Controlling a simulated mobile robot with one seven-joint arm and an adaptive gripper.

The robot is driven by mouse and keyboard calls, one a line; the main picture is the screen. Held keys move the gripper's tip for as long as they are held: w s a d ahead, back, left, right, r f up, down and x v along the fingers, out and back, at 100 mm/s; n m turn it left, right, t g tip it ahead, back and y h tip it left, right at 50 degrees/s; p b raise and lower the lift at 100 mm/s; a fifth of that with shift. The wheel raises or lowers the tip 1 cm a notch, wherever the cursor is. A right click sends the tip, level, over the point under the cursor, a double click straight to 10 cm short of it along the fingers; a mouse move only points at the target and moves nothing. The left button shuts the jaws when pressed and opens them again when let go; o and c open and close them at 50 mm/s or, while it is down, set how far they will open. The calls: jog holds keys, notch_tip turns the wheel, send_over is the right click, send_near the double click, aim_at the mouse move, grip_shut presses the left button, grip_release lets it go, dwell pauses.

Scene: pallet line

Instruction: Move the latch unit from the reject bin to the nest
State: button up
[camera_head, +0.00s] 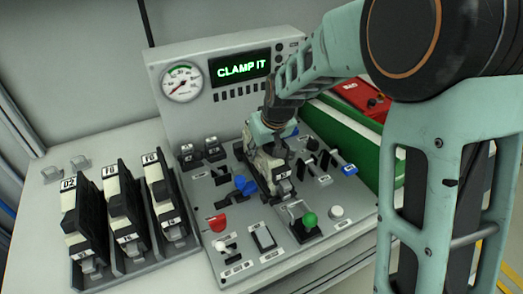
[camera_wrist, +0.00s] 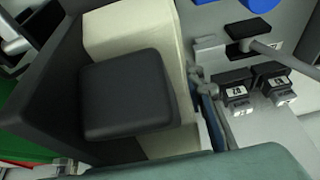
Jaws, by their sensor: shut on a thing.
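My gripper (camera_head: 272,148) points down over the control panel in the head view and is shut on a cream and black latch unit (camera_head: 274,172). The unit is at the middle of the panel, at the dark nest (camera_head: 240,150); my gripper covers part of both. I cannot tell whether the unit is fully seated. In the wrist view the cream body of the unit (camera_wrist: 110,35) fills the left and middle, very close. The red reject bin (camera_head: 352,92) is at the back right, partly hidden by my arm.
Three similar units (camera_head: 121,208) stand in a rack at left. A green bin (camera_head: 345,138) borders the right.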

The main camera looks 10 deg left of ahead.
jog(key=o, duration=1.6)
jog(key=shift+c, duration=0.2)
jog(key=v, duration=1.2)
jog(key=shift+w, duration=0.1)
